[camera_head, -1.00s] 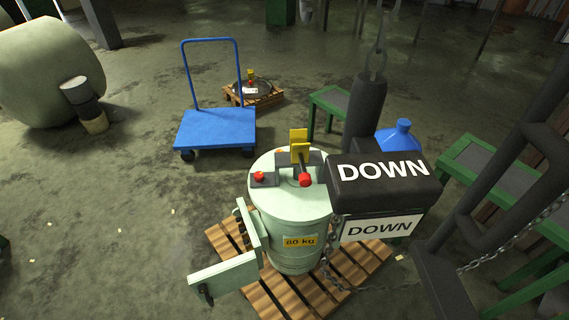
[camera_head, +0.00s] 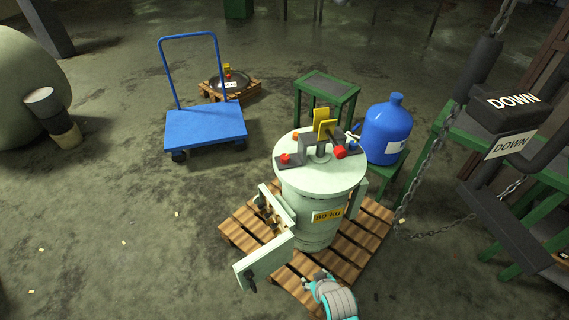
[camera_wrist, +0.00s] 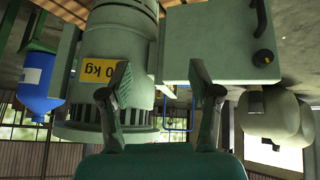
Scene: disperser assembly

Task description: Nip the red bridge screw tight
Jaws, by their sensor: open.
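The pale green canister (camera_head: 309,215) stands on a wooden pallet, with a grey bridge (camera_head: 310,144) on its lid. A small red screw head (camera_head: 285,158) sits at the bridge's left end. A larger red knob (camera_head: 339,152) is on the end of a dark bar at the right; I cannot tell for certain which is the bridge screw. My gripper (camera_head: 316,279) is open and empty, low in front of the canister, well below the lid. In the wrist view the open fingers (camera_wrist: 160,90) face the canister's side (camera_wrist: 140,45); the lid top and screws are not visible there.
The canister's open door (camera_head: 264,260) sticks out front-left. A blue bottle (camera_head: 388,132) stands close behind at right. A chain (camera_head: 427,165) and the DOWN block (camera_head: 509,120) hang at right. A blue trolley (camera_head: 205,125) is back left. Floor at left is clear.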

